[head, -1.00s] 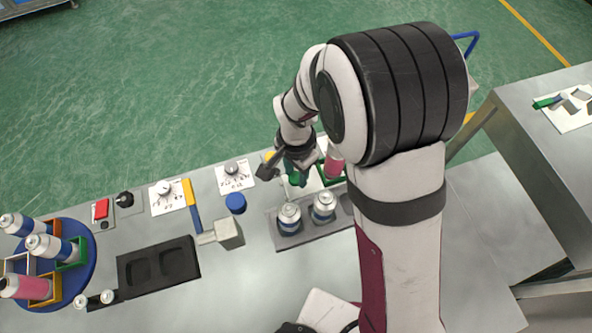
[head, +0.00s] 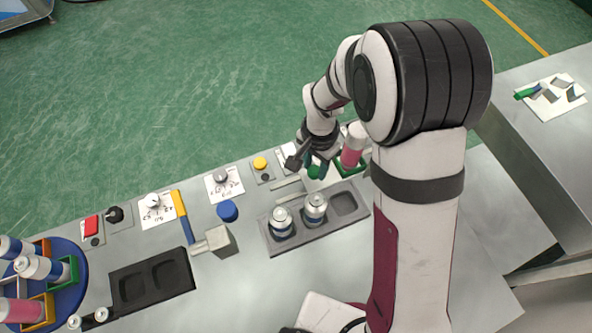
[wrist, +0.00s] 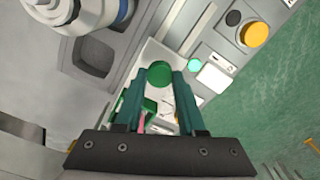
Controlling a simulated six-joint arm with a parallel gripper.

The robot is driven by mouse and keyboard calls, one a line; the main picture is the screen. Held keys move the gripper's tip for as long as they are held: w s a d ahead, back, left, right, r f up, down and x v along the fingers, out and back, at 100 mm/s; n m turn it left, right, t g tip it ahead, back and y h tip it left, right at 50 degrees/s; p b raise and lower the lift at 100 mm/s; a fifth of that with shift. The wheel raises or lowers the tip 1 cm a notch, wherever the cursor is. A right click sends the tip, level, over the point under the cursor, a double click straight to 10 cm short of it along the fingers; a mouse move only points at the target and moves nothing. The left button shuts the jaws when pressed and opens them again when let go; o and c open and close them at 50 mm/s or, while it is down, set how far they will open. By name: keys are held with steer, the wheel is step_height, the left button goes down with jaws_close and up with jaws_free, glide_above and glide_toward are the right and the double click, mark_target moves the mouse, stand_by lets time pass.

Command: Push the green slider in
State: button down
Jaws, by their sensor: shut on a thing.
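The green slider's round knob (wrist: 159,74) shows between my fingertips in the wrist view, and also in the head view (head: 314,172). My gripper (head: 312,163) is shut on this knob, just behind the grey can tray. A green frame (head: 360,168) with a pink can (head: 352,148) stands directly right of my gripper. In the wrist view, part of the green frame shows between my fingers (wrist: 160,80). My fingers hide much of the slider.
The grey tray (head: 268,238) in front holds two cans. A yellow button (head: 260,163), dials, a blue button (head: 227,211) and a blue-and-yellow lever (head: 183,218) lie to the left. A blue turntable (head: 80,300) with several cans stands far left.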

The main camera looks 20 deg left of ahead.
mark_target(334, 169)
steer(key=shift+w+d, duration=1.9)
steer(key=shift+d, duration=0.05)
steer(key=c, duration=0.5)
jaws_free()
step_height(334, 169, up, 16)
steer(key=shift+f, duration=0.15)
steer(key=shift+s, duration=0.1)
